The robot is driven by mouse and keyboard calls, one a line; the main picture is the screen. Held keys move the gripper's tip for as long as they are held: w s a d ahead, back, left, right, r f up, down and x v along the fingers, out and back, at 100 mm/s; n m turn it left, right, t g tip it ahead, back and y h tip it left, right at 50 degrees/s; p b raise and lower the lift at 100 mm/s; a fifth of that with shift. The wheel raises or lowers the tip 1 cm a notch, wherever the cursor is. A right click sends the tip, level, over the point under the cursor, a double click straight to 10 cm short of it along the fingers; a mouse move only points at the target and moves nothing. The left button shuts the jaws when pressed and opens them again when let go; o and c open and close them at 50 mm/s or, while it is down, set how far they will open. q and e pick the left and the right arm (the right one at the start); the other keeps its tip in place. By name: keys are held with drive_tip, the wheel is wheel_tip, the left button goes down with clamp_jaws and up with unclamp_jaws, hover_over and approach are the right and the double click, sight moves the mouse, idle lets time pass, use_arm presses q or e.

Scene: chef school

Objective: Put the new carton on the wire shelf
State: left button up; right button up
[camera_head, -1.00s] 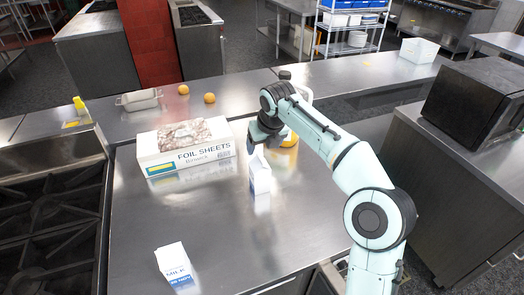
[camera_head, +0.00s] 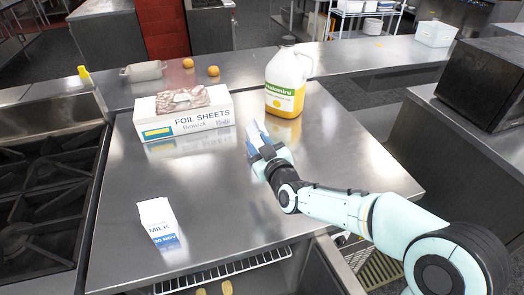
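One white-and-blue milk carton (camera_head: 158,220) stands on the steel counter at the front left, apart from my arm. A second white-and-blue carton (camera_head: 257,131) is near the middle of the counter, partly hidden by my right gripper (camera_head: 262,150). That gripper is right at this carton from its near side; its fingers are too small and covered to show whether they are closed on it. A wire shelf (camera_head: 226,270) shows below the counter's front edge, in an open compartment. I cannot tell from looks which carton is the new one. My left gripper is out of view.
A foil sheets box (camera_head: 186,125) and a yellow jug (camera_head: 287,82) stand behind the cartons. A stove (camera_head: 40,190) is at the left. A black oven-like box (camera_head: 484,82) is at the right. The counter between the two cartons is clear.

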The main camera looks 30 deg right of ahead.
sight(262, 130)
drive_tip(key=w+d+m, duration=0.1)
drive_tip(key=w+d+m+h, duration=0.1)
drive_tip(key=w+m, duration=0.1)
drive_tip(key=w+d+m+h+p, duration=0.1)
drive_tip(key=w+d, duration=0.1)
drive_tip(key=shift+w+f+t, duration=0.1)
drive_tip(key=shift+t, duration=0.2)
drive_tip(key=shift+p+x, duration=0.6)
drive_tip(key=shift+x, duration=2.1)
clamp_jaws()
